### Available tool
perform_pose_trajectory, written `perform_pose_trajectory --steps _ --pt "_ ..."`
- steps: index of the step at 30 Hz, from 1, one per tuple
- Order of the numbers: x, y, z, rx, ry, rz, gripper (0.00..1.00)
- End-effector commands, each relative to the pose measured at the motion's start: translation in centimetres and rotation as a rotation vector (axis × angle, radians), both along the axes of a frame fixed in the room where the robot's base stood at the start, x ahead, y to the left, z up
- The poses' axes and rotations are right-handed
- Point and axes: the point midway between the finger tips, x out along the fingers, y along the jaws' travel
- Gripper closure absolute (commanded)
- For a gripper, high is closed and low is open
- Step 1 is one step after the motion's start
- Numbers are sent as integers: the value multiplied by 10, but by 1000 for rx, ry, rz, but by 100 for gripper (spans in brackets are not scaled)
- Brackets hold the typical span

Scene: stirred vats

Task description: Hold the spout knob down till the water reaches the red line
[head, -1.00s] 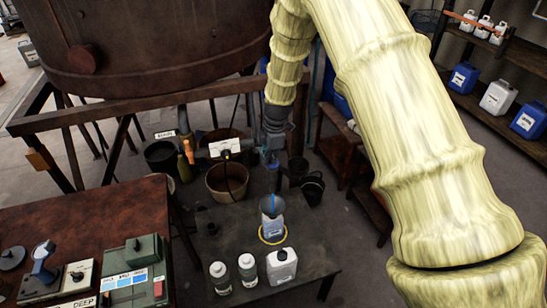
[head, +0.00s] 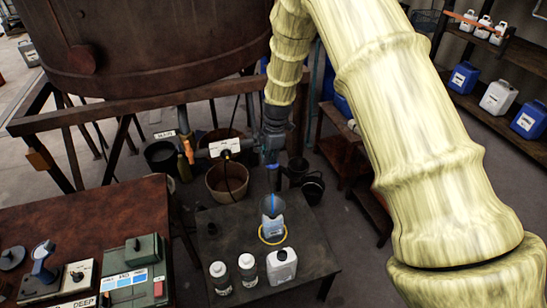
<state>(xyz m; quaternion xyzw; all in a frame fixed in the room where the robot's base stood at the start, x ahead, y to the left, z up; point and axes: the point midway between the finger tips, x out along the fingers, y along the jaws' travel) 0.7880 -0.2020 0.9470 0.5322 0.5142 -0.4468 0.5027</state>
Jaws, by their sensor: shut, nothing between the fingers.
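My gripper (head: 271,152) is shut at the end of the spout pipe (head: 205,152) that runs out from under the big brown vat (head: 150,45). It seems to press on the spout from above, but the knob is hidden behind it. A thin blue stream of water (head: 273,199) falls below the spout into a clear container (head: 273,228). The container stands upright inside a yellow ring on the dark low table (head: 222,235). Bluish water shows in it, but the red line and the exact level are too small to tell.
A red-brown bench with control boxes (head: 135,270) is at the left. Shelves with jugs (head: 497,98) are at the right.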

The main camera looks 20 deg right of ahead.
Motion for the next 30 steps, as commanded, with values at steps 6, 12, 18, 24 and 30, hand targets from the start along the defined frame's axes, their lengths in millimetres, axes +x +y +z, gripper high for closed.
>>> perform_pose_trajectory --steps 6,12,18,24,30 --pt "-9 3 -12 3 20 2 100" --pt "-8 3 -4 3 18 2 100" --pt "-8 1 24 2 10 3 100" --pt "-7 -1 46 2 0 4 100" --pt "-6 -4 69 1 -4 4 100"
